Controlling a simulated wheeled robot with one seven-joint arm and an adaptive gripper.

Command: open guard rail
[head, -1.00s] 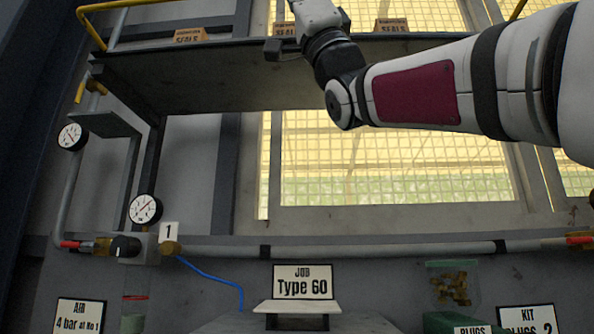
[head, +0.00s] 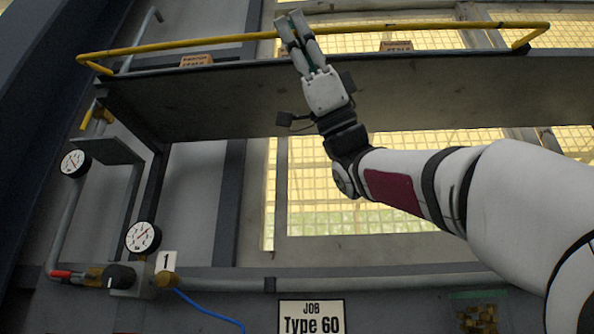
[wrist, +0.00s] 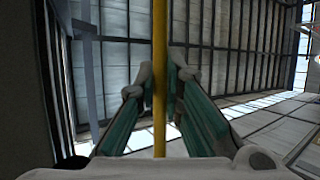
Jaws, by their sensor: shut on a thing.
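The guard rail (head: 190,43) is a yellow bar running along the front of a high dark shelf, bent back at both ends. My gripper (head: 290,20) reaches up from below, and its fingertips are at the rail, left of the rail's middle. In the wrist view the rail (wrist: 159,50) runs straight up the picture between the two green-lined fingers (wrist: 158,80). The fingers are closed around it. The exact contact is partly hidden by the fingertips.
The shelf (head: 200,95) carries small cardboard boxes, one at the left (head: 197,61) and one at the right (head: 395,46). Pressure gauges (head: 143,237) and pipes stand at the left wall. A job sign (head: 311,317) is below. A mesh window lies behind my arm.

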